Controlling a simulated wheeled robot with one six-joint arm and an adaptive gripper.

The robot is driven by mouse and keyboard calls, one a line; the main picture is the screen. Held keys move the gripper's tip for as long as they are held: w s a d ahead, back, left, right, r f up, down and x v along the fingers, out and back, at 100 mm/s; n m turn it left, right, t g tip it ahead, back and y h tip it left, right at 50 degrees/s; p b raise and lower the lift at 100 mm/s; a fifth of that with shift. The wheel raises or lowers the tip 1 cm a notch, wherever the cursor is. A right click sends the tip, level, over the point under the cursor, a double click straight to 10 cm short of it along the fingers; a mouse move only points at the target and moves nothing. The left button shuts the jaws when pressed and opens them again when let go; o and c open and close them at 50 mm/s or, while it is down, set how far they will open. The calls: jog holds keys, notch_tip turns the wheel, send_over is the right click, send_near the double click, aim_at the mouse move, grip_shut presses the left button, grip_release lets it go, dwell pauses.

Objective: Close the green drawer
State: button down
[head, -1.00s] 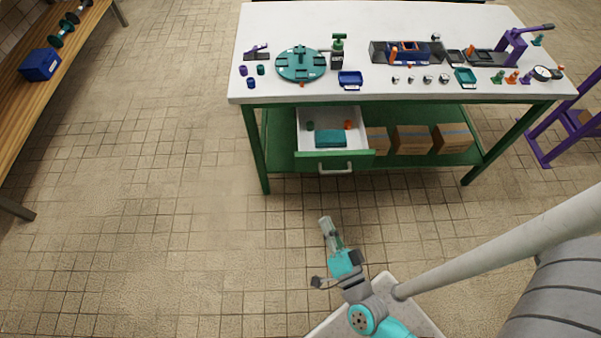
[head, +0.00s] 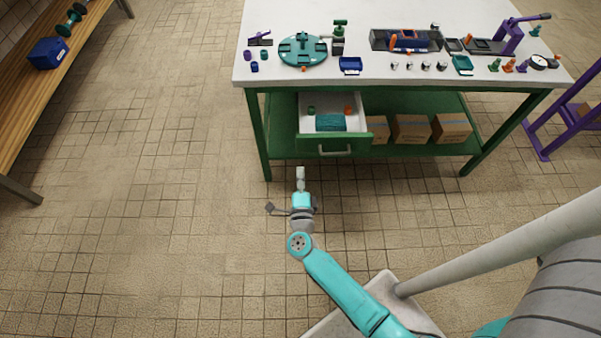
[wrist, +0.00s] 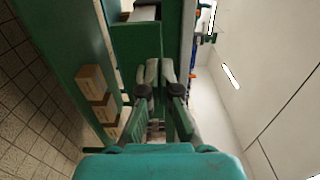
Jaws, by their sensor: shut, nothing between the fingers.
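The green drawer (head: 335,144) hangs under the white-topped workbench and stands pulled out towards me. Its white inside shows, with a teal block (head: 330,122), a small green piece and an orange piece in it. A pale bar handle is on its front. My gripper (head: 300,172) is in front of the drawer, a little left of the handle and apart from the front in the head view. It is shut and empty. In the wrist view, the shut fingers (wrist: 155,70) overlap the green drawer front (wrist: 136,45); contact cannot be told.
The workbench top (head: 400,85) carries a teal turntable (head: 303,49), trays and small fittings. Cardboard boxes (head: 411,128) sit on the lower shelf right of the drawer. A wooden bench (head: 30,120) is at left. The tiled floor between is clear.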

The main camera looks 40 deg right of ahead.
aim_at(299, 139)
jog(key=x, duration=1.1)
jog(key=shift+d, duration=0.15)
